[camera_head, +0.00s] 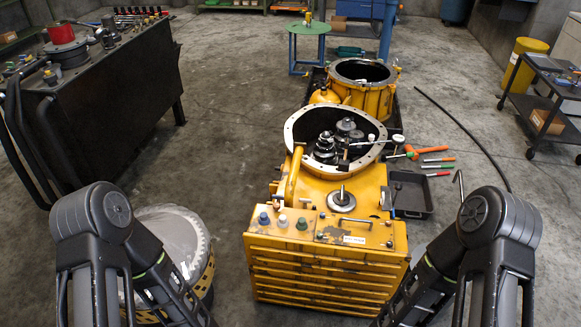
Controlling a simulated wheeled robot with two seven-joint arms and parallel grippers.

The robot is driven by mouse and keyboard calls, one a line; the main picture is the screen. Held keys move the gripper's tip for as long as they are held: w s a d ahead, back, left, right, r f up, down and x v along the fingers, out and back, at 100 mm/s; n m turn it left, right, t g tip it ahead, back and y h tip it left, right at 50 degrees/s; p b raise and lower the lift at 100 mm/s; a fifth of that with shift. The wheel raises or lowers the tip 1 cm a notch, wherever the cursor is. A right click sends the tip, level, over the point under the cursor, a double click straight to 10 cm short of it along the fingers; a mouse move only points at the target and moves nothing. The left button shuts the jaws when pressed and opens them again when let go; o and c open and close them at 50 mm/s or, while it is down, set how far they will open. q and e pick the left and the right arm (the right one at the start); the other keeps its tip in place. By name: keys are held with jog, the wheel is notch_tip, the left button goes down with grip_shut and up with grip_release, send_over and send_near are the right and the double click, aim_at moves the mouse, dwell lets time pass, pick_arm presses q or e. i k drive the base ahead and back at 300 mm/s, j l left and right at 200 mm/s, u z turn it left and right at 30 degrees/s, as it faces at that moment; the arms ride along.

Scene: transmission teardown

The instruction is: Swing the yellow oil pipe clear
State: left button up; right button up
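The yellow oil pipe (295,172) is a short, bent tube at the left side of the yellow transmission housing (335,187). It stands upright beside the left edge of the housing's round open flange (293,127). Its lower end comes down near the front left corner of the housing top; I cannot tell whether it is fastened there. My two arms show at the lower left and lower right, their forearms angled down and inward past the bottom edge. Neither of my grippers is in view.
Dark gears (325,147) stand in the flange opening. A second yellow housing (368,97) is behind. Tools and a black tray (410,192) lie to the right. A round toothed part (180,232) stands at left. A dark workbench (110,90) is farther left, with bare floor between.

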aim_at(299, 148)
jog(key=i+l+u, duration=0.1)
jog(key=i+u, duration=0.15)
jog(key=u, duration=0.2)
jog(key=i+l+u, duration=0.15)
jog(key=i+u, duration=0.15)
jog(key=u, duration=0.2)
jog(key=i+l+u, duration=0.2)
jog(key=u, duration=0.25)
jog(key=i+l, duration=0.35)
jog(key=l, duration=0.2)
